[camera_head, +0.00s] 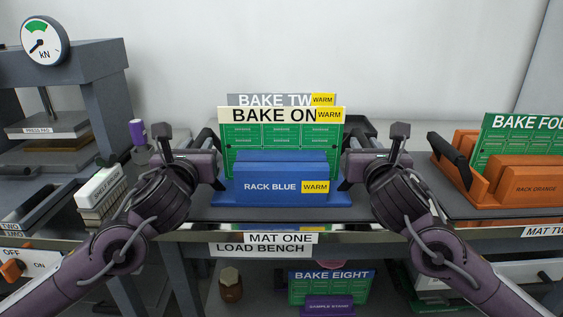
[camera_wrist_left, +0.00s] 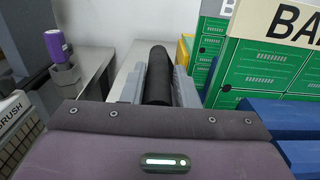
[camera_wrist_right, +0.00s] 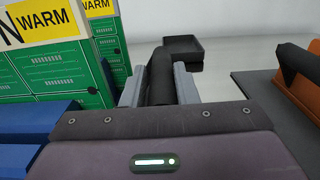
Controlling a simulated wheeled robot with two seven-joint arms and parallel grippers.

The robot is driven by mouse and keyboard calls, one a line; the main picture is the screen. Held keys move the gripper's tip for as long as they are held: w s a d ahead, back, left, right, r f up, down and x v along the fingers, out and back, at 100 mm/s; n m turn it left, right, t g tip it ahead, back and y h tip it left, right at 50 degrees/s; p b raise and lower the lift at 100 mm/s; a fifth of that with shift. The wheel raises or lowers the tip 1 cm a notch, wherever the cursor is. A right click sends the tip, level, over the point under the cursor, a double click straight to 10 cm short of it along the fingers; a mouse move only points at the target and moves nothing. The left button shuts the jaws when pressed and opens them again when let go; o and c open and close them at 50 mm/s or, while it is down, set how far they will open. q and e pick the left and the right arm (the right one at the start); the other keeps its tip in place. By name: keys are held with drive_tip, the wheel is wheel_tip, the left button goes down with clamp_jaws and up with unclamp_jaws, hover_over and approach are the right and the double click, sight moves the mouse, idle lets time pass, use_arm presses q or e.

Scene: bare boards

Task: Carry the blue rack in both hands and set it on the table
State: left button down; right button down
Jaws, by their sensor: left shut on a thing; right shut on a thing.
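The blue rack (camera_head: 285,168), labelled RACK BLUE with a yellow WARM tag, stands upright at the middle of the head view, over the dark mat on the load bench. Green boards marked BAKE ON(E) (camera_head: 268,140) and BAKE TW(O) (camera_head: 270,100) stand in it. My left gripper (camera_head: 218,172) is shut on the rack's left black handle (camera_wrist_left: 158,75). My right gripper (camera_head: 347,172) is shut on its right black handle (camera_wrist_right: 160,75). I cannot tell whether the rack's base touches the mat. The load bench (camera_head: 225,236) carries a MAT ONE sign.
An orange rack (camera_head: 529,187) with a BAKE FOUR board stands on the right. Below the bench sit a BAKE EIGHT board (camera_head: 331,287) and a brown jar (camera_head: 231,285).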

drive_tip(key=shift+d, duration=0.1)
